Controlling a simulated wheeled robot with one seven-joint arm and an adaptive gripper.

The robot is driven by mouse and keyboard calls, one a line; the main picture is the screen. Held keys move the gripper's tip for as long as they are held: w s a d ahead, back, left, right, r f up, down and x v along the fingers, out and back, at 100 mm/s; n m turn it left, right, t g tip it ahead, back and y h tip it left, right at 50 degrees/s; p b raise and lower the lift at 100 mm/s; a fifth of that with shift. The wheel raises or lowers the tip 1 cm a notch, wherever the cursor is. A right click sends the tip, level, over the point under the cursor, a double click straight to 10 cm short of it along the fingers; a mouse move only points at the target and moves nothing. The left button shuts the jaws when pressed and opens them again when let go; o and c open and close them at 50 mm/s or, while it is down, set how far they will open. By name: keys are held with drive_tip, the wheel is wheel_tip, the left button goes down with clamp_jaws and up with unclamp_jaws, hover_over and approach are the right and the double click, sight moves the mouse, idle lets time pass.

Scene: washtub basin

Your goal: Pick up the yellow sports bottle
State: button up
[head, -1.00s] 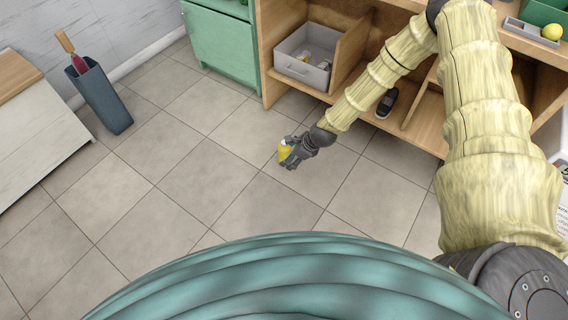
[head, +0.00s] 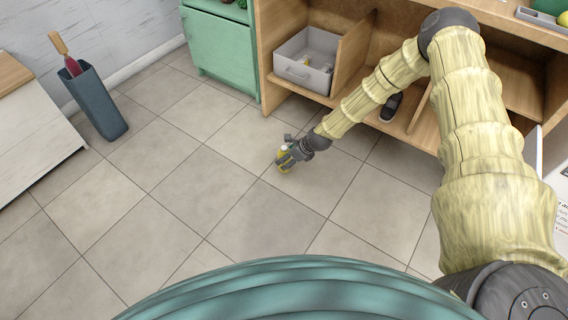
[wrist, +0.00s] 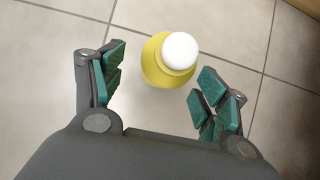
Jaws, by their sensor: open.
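The yellow sports bottle (wrist: 153,65) has a white cap and stands on the tiled floor, seen from above in the wrist view. In the head view the bottle (head: 283,166) is partly hidden behind my gripper (head: 289,158). In the wrist view my gripper (wrist: 160,92) is open, with green pads on its fingers. The bottle shows just ahead of the fingertips and roughly between them, with the right finger pads nearer to it. I cannot tell whether any finger touches it.
A wooden shelf unit (head: 265,50) stands behind, holding a grey bin (head: 305,72) and a dark shoe (head: 390,107). A green cabinet (head: 222,52) is beside it. A blue-grey umbrella stand (head: 98,105) is at the left. The floor around the bottle is clear.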

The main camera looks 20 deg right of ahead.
drive_tip(key=b+x, duration=0.2)
drive_tip(key=x, duration=0.1)
drive_tip(key=shift+d+f+b, duration=0.15)
drive_tip(key=shift+f+b, duration=0.25)
drive_tip(key=shift+f, duration=0.1)
drive_tip(key=shift+w+a+f+b, duration=0.25)
drive_tip(key=shift+w+f+b, duration=0.1)
drive_tip(key=shift+w+f, duration=0.1)
drive_tip(key=shift+c, duration=0.5)
drive_tip(key=c, duration=1.3)
